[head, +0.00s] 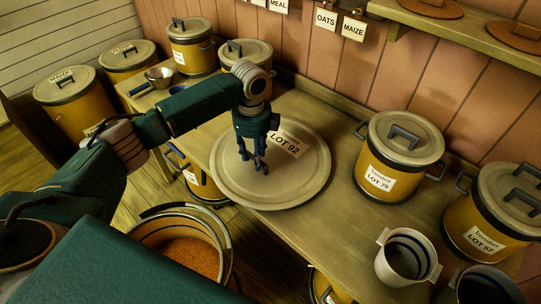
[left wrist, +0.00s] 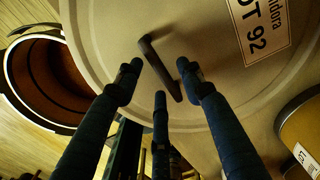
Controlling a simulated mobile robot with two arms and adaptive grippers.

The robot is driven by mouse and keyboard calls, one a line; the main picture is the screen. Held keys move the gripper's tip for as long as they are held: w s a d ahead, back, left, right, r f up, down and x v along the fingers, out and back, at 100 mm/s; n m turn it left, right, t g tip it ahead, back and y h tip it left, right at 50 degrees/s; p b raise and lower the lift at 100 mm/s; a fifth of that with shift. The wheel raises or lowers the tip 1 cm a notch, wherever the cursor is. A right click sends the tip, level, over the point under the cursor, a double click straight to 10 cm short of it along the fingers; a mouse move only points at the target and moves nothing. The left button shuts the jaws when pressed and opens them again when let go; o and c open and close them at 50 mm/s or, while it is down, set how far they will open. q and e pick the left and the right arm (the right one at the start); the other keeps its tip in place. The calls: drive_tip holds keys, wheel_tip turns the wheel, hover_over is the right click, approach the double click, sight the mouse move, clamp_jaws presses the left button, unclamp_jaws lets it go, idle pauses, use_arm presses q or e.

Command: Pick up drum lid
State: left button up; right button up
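The drum lid (head: 292,178) is a large pale round disc with a "LOT 92" label, lying flat on the wooden bench. It fills much of the left wrist view (left wrist: 105,40), where its dark bar handle (left wrist: 158,68) shows. My left gripper (head: 254,163) points down over the lid. In the left wrist view its three fingers (left wrist: 160,80) are spread, with the handle between and just beyond their tips. No finger clearly presses on the handle. The gripper hides the handle in the head view. My right gripper is not in view.
An open drum of orange grain (head: 182,258) stands on the floor before the bench (head: 330,222). Lidded drums stand to the right, "LOT 75" (head: 385,178) and "LOT 57" (head: 480,240), near a pale cup (head: 395,272). More lidded drums stand at the back left.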

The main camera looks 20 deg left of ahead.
use_arm(q)
drive_tip(key=shift+f, duration=0.65)
drive_tip(key=shift+a+f, duration=0.1)
drive_tip(key=shift+f, duration=0.55)
drive_tip(key=c, duration=0.3)
clamp_jaws()
drive_tip(key=shift+w+r, duration=0.1)
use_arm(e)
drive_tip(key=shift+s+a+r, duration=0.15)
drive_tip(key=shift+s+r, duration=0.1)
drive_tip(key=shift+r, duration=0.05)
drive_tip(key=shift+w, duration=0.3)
